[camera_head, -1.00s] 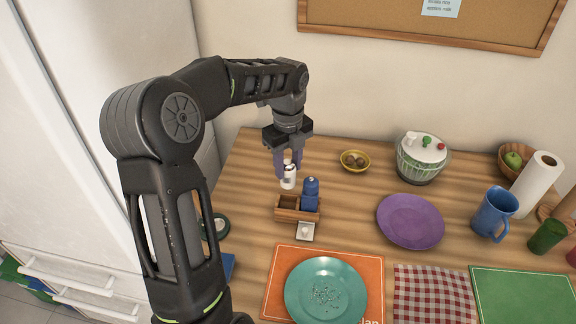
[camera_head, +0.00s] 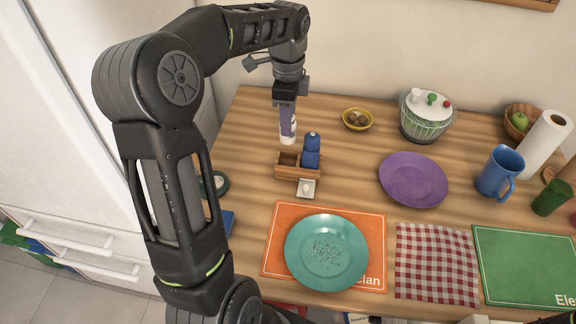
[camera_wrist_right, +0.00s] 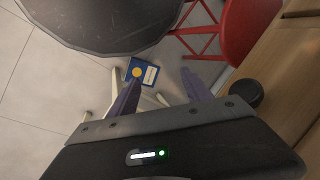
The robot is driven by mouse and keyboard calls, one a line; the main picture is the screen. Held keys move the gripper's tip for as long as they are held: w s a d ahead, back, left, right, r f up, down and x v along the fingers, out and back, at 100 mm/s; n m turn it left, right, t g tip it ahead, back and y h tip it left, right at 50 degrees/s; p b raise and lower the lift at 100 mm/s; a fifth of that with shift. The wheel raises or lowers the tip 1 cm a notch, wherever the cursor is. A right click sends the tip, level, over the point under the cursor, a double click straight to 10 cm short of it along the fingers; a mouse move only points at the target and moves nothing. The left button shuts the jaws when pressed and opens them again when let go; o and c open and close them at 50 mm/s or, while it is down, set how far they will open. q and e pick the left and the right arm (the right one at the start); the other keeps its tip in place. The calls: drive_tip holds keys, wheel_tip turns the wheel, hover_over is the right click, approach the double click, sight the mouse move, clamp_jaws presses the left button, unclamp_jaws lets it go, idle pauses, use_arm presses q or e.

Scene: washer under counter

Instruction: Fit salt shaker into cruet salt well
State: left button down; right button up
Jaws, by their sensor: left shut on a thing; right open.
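My left gripper (camera_head: 288,103) is shut on the white salt shaker (camera_head: 288,131), which hangs upright below the fingers. The fingers hide its upper part. The wooden cruet (camera_head: 298,173) stands on the table, nearer the camera than the shaker and slightly right. Its left well (camera_head: 288,159) looks empty. A blue shaker (camera_head: 311,152) stands in its right well. The salt shaker appears apart from the cruet, and I cannot tell its exact height. My right gripper (camera_wrist_right: 161,92) is open and empty in the right wrist view, over the floor.
A small white-topped item (camera_head: 306,188) lies in front of the cruet. A teal plate (camera_head: 327,252) rests on an orange mat (camera_head: 373,222). A yellow bowl (camera_head: 357,119) and purple plate (camera_head: 413,180) lie right. A red chair (camera_wrist_right: 245,30) shows below my right arm.

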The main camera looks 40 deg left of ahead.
idle(0.3)
use_arm(q)
drive_tip(key=shift+f, duration=2.5)
drive_tip(key=shift+f+p, duration=0.3)
drive_tip(key=shift+f, duration=2.2)
drive_tip(key=shift+f, duration=0.1)
drive_tip(key=shift+f, duration=0.15)
drive_tip(key=c, duration=0.9)
unclamp_jaws()
drive_tip(key=shift+r, duration=0.2)
